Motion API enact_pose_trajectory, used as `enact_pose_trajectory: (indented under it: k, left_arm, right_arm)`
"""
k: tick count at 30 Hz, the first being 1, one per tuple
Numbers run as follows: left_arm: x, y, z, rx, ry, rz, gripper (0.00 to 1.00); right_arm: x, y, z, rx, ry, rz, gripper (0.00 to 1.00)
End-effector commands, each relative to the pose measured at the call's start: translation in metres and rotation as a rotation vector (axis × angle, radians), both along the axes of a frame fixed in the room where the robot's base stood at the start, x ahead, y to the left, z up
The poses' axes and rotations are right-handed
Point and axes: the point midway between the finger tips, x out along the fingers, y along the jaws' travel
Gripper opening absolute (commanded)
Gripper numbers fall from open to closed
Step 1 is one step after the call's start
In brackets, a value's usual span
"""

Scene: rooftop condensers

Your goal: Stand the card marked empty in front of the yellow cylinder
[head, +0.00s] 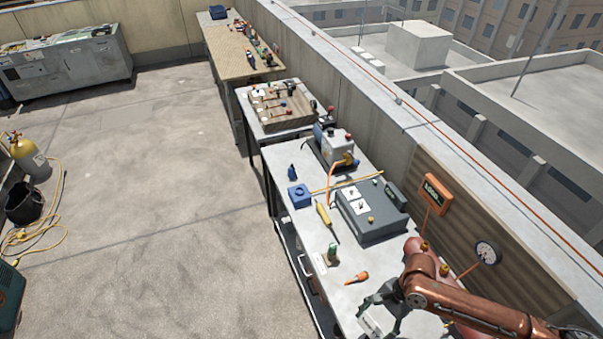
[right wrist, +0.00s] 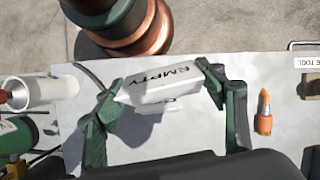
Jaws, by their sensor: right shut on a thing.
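The card marked EMPTY (right wrist: 150,88) is a white folded card with dark letters. My right gripper (right wrist: 162,84) is shut on it, with a green finger at either end, and holds it over the grey bench top. In the head view my right gripper (head: 382,315) is at the near end of the bench, and the card in it is hard to make out. The yellow cylinder (head: 24,152) stands on the floor at the far left, well away from this gripper. My left gripper is not in view.
A black bucket (head: 24,203) and a loose yellow hose (head: 58,215) are by the cylinder. The bench (head: 300,225) holds a grey box (head: 372,215), a blue block (head: 299,195) and an orange-tipped tool (head: 357,277). The concrete floor (head: 160,190) between bench and cylinder is mostly clear.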

Motion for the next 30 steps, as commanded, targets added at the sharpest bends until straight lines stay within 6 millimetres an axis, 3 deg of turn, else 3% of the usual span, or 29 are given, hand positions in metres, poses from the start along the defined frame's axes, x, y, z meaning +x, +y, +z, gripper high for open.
enact_pose_trajectory:
  k: [1,8,15,22,30]
  left_arm:
    - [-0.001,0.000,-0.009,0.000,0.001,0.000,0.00]
    - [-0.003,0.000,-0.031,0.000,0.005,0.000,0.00]
    - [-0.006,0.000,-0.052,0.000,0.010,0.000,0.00]
    - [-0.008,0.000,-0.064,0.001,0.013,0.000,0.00]
    - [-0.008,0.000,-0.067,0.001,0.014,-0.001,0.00]
  right_arm:
    - [0.012,0.001,-0.002,0.000,-0.007,0.064,0.44]
    - [0.046,-0.002,0.011,-0.001,-0.006,0.392,0.44]
    - [0.075,-0.002,0.039,-0.003,-0.005,0.733,0.44]
    - [0.090,-0.001,0.066,-0.003,-0.002,0.963,0.44]
    - [0.094,-0.002,0.077,-0.001,0.001,1.042,0.44]
